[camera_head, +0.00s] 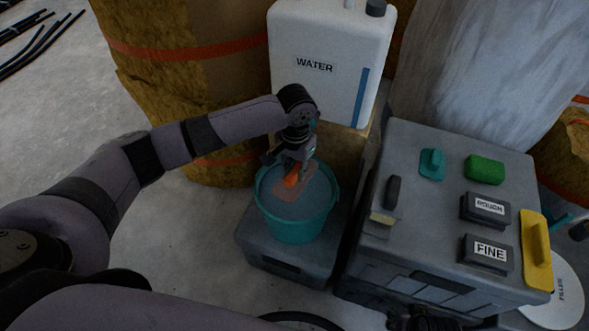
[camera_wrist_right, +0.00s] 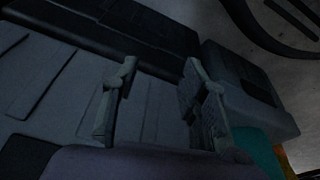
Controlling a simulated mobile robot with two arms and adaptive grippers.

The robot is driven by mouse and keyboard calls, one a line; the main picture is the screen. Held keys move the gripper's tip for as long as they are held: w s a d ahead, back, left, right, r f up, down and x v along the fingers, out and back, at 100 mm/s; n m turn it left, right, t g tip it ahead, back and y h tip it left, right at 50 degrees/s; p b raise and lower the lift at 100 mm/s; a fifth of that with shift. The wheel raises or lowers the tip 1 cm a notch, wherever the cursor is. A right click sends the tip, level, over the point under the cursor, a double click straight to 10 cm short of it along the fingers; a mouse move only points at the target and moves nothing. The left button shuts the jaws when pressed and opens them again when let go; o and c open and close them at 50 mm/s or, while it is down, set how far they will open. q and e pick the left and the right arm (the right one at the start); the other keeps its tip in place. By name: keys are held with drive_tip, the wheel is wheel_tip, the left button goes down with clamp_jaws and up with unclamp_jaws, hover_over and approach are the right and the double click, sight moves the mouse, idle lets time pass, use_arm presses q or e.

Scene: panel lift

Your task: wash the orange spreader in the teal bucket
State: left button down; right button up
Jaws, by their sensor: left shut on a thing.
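The teal bucket (camera_head: 293,229) stands on a grey case and holds greyish water (camera_head: 315,193). My left gripper (camera_head: 291,171) reaches down over the bucket and is shut on the orange spreader (camera_head: 290,181). The spreader's handle shows below the fingers. Its lower part looks dulled, as if under the water surface, so its exact depth is hard to tell. My right gripper shows at the bottom edge of the head view (camera_head: 424,319), in front of the large grey case. In the right wrist view its two fingers (camera_wrist_right: 160,82) are apart with nothing between them.
A white WATER canister (camera_head: 331,62) stands behind the bucket. The large grey case (camera_head: 419,233) at right bears a teal tool (camera_head: 432,163), a green block (camera_head: 484,169), ROUGH (camera_head: 486,209) and FINE (camera_head: 487,253) blocks and a yellow tool (camera_head: 536,252). Floor left of the bucket is clear.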

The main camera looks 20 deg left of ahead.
use_arm(q)
wheel_tip(320, 180, down, 2)
drive_tip(key=shift+f+b, duration=0.1)
drive_tip(key=shift+b, duration=1)
drive_tip(key=shift+f+b, duration=0.35)
drive_tip(key=shift+f, duration=2.4)
use_arm(e)
wheel_tip(320, 180, up, 11)
drive_tip(key=d, duration=0.1)
drive_tip(key=shift+s+d+t, duration=0.15)
drive_tip(key=shift+s+t, duration=0.1)
drive_tip(key=shift+t, duration=0.15)
drive_tip(key=shift+r, duration=0.1)
use_arm(q)
drive_tip(key=shift+r, duration=0.1)
drive_tip(key=shift+r+p, duration=0.45)
drive_tip(key=shift+p, duration=0.7)
use_arm(e)
drive_tip(key=s+x, duration=0.1)
drive_tip(key=x, duration=0.7)
drive_tip(key=shift+f+g, duration=0.3)
use_arm(q)
drive_tip(key=shift+f, duration=0.1)
